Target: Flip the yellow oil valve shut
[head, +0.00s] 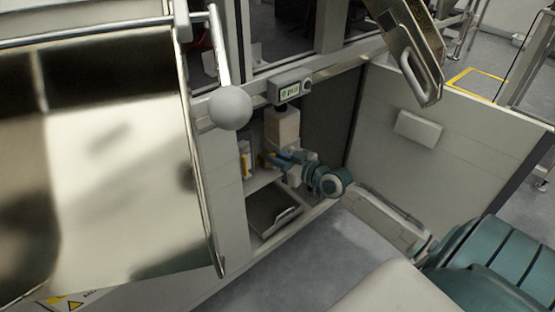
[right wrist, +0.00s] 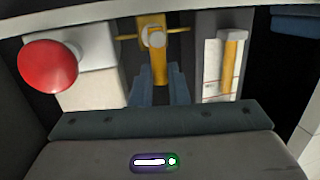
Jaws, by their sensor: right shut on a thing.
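The yellow oil valve (head: 266,160) sits inside the open cabinet bay, partly hidden by my right gripper. In the right wrist view the valve (right wrist: 154,27) has a pale round centre, a thin yellow bar to each side and a yellow handle hanging down between my fingers. My right gripper (head: 282,159) reaches into the bay with its blue fingers at the valve. In the right wrist view the right gripper (right wrist: 163,82) is shut on the yellow handle, one finger on each side. My left gripper is not in view.
A red knob (right wrist: 48,68) is left of the valve. A second yellow handle (right wrist: 230,65) stands on a white labelled panel to the right. A display box (head: 289,90) is above the bay, a tray (head: 272,213) below. A large shiny panel (head: 110,150) and white ball (head: 230,107) are left.

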